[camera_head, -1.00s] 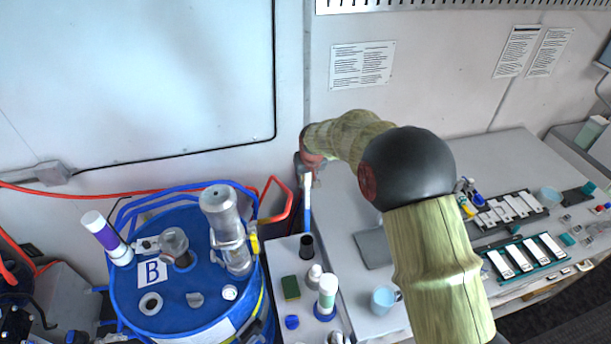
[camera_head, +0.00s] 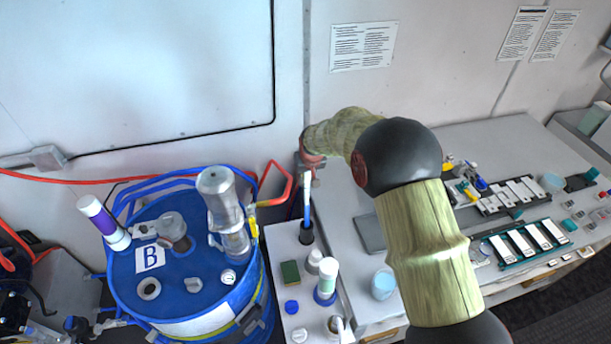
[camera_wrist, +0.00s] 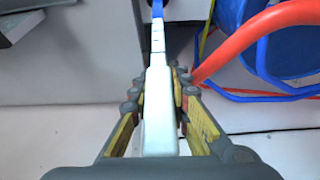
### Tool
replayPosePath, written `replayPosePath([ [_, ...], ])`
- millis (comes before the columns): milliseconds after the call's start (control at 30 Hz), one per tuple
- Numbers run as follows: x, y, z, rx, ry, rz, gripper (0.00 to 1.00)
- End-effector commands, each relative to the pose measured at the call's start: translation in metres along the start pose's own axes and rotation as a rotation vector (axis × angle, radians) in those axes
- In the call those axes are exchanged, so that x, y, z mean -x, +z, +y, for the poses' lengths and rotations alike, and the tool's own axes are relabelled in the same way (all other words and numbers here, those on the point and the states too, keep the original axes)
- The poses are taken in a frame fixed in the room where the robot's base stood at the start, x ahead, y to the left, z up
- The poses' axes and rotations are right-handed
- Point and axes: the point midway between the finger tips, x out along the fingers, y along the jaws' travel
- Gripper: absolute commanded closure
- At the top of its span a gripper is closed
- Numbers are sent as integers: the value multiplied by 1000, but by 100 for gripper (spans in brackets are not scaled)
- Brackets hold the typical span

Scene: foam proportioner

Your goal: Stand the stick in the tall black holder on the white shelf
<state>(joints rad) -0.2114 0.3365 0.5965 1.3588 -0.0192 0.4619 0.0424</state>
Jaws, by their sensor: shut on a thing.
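My gripper (camera_head: 311,168) is at the wall end of the white shelf (camera_head: 282,247), shut on the white upper part of the stick (camera_head: 307,208). The stick hangs almost upright with its blue part down. Its lower end meets the mouth of the tall black holder (camera_head: 306,236) in the head view; I cannot tell how far inside it is. In the wrist view, the stick's white handle (camera_wrist: 160,115) lies between the fingers of my gripper (camera_wrist: 160,92), and its blue part runs out at the top. The holder is not clear in the wrist view.
A blue drum (camera_head: 190,295) with a red hose (camera_head: 278,184) stands close on the left. A green sponge (camera_head: 290,272), a blue cap (camera_head: 291,306) and a white-capped bottle (camera_head: 327,276) stand nearer on the shelf. A grey bench (camera_head: 440,155) lies right.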

Motion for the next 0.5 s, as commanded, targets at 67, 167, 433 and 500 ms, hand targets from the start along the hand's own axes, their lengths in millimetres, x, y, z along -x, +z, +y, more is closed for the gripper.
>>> replayPosePath([
  [67, -8, 3, 0, 0, 0, 0, 100],
  [167, -14, 6, 0, 0, 0, 0, 100],
  [433, -32, 13, 0, 0, 0, 0, 100],
  [500, -37, 15, 0, 0, 0, 1, 100],
])
